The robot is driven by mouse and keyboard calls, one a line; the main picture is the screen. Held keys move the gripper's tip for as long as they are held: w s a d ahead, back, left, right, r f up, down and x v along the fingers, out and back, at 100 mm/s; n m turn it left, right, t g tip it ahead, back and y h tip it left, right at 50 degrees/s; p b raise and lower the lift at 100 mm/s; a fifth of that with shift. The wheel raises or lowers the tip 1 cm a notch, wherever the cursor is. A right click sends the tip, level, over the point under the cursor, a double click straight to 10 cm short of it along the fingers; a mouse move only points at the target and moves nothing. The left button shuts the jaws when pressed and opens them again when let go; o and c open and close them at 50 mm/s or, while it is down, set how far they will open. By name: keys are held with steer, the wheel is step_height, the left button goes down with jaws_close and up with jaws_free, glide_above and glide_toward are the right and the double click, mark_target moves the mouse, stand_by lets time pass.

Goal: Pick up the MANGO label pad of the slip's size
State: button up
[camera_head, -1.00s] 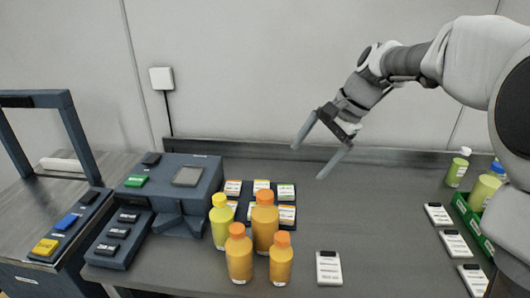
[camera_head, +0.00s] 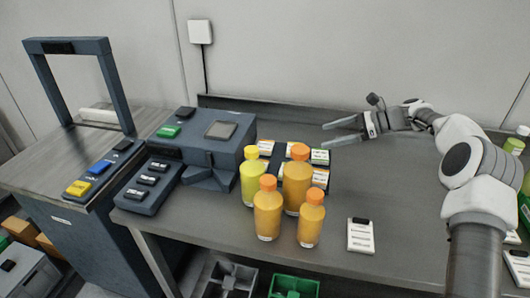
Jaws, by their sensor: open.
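Several small label pads lie in a dark holder behind the bottles; one with a green band (camera_head: 320,157) is at the back right, another (camera_head: 320,176) in front of it, and one with an orange band (camera_head: 265,147) at the back left. Their print is too small to read, and bottles hide part of the rows. A white slip on a small board with a black clip (camera_head: 360,236) lies at the front of the table. My gripper (camera_head: 325,136) is open and empty, pointing left, above the table just behind and right of the pads.
One yellow bottle (camera_head: 254,180) and three orange bottles (camera_head: 297,185) stand in front of the pads. A dark blue machine (camera_head: 205,140) is to the left. More bottles and slips stand at the far right. The table's middle right (camera_head: 400,190) is clear.

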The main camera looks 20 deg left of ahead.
steer(key=shift+w+d+f+m+y, duration=0.15)
steer(key=shift+w+f+m+y, duration=0.2)
steer(key=shift+f, duration=0.35)
steer(key=shift+a+f, duration=0.2)
steer(key=shift+a, duration=0.05)
steer(key=b, duration=0.3)
glide_toward(273, 147)
steer(key=shift+s+a+f, duration=0.1)
steer(key=shift+a+f, duration=0.7)
steer(key=shift+a, duration=0.15)
steer(key=shift+b+x, duration=0.6)
steer(key=shift+x, duration=2.35)
steer(key=shift+r, duration=0.2)
steer(key=c, duration=1.1)
steer(key=shift+r, duration=0.1)
steer(key=shift+c, duration=0.2)
